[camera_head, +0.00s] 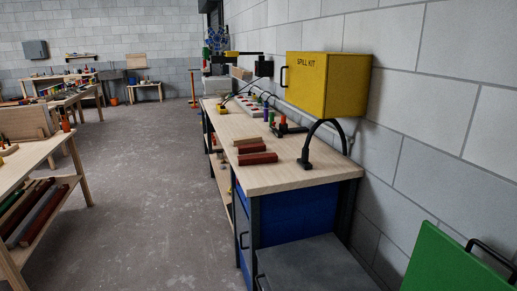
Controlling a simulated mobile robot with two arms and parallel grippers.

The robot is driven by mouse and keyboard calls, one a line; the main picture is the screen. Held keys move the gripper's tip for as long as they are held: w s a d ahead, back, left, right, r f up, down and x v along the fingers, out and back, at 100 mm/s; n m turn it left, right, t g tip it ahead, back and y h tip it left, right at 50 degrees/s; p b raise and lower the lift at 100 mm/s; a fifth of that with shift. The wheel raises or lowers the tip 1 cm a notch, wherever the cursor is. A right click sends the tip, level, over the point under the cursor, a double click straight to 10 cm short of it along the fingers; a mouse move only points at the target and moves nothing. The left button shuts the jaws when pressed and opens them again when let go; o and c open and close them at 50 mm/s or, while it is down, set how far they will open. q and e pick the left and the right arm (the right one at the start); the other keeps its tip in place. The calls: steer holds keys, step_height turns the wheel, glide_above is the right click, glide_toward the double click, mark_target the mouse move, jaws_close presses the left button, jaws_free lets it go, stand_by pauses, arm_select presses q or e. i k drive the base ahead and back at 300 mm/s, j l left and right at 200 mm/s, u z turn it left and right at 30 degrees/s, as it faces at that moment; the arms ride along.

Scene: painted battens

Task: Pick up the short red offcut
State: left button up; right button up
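Two short dark red pieces lie side by side on the light wooden bench top (240,120). The nearer red piece (258,159) lies closer to the bench's front end. The farther red piece (250,148) is just behind it and looks slightly shorter. I cannot tell for sure which one is the short red offcut. A pale wooden piece (246,140) lies just behind them. Neither of my grippers is in view.
A black curved-arm fixture (306,160) stands right of the red pieces. A yellow spill kit cabinet (335,85) hangs on the wall above. A green panel with a black handle (450,262) is at lower right. Open floor (150,200) lies left of the bench.

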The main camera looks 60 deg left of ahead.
mark_target(261, 146)
steer(key=k+j+u, duration=0.4)
steer(key=j, duration=0.35)
steer(key=k+j+u, duration=0.25)
steer(key=j, duration=0.15)
steer(key=u, duration=1.1)
steer(key=i+j, duration=0.1)
steer(key=i, duration=0.45)
steer(key=j+u, duration=0.05)
